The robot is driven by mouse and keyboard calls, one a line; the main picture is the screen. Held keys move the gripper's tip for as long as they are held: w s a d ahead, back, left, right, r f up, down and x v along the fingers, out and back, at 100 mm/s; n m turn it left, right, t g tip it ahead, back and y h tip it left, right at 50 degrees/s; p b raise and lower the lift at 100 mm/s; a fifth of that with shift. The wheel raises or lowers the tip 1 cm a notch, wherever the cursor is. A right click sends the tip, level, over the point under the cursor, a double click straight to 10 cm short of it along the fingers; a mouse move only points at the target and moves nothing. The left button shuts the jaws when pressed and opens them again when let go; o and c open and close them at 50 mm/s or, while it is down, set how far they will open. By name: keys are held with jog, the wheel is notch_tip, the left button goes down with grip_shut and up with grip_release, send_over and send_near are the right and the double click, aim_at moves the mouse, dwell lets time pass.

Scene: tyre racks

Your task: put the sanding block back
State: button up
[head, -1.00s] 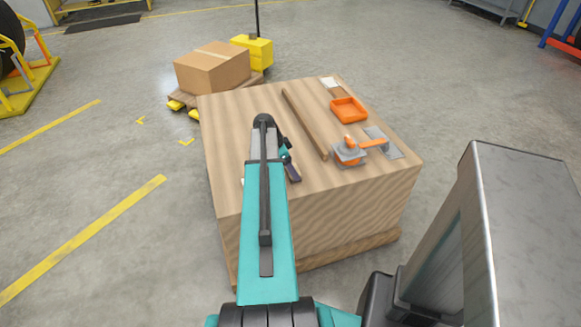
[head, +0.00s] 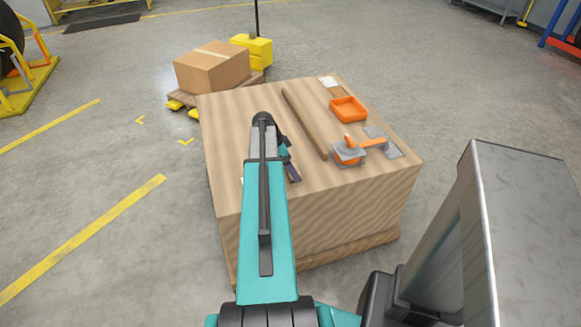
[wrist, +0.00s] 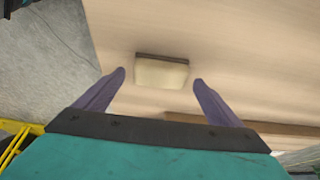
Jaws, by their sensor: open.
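A small cream block with a dark edge strip, apparently the sanding block (wrist: 161,73), lies on the wooden table top (wrist: 240,60) in the wrist view. My gripper (wrist: 159,78) is open, with its two purple fingers apart and the block between and just beyond their tips. I cannot tell how far the fingers are above the table. In the head view my gripper (head: 291,171) shows only partly beside my arm. A pale sliver (head: 242,181) left of the arm may be the block, mostly hidden behind it.
A wooden strip (head: 304,123) divides the table. Right of it are an orange tray (head: 348,109), an orange-and-grey tool (head: 348,153), a grey sheet (head: 391,150) and a white card (head: 328,82). A cardboard box (head: 212,68) sits on a pallet behind. The table's left part is mostly clear.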

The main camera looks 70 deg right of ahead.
jog(key=b+v, duration=0.1)
jog(key=v, duration=1)
jog(key=shift+r, duration=0.3)
jog(key=shift+a, duration=0.15)
dwell(0.4)
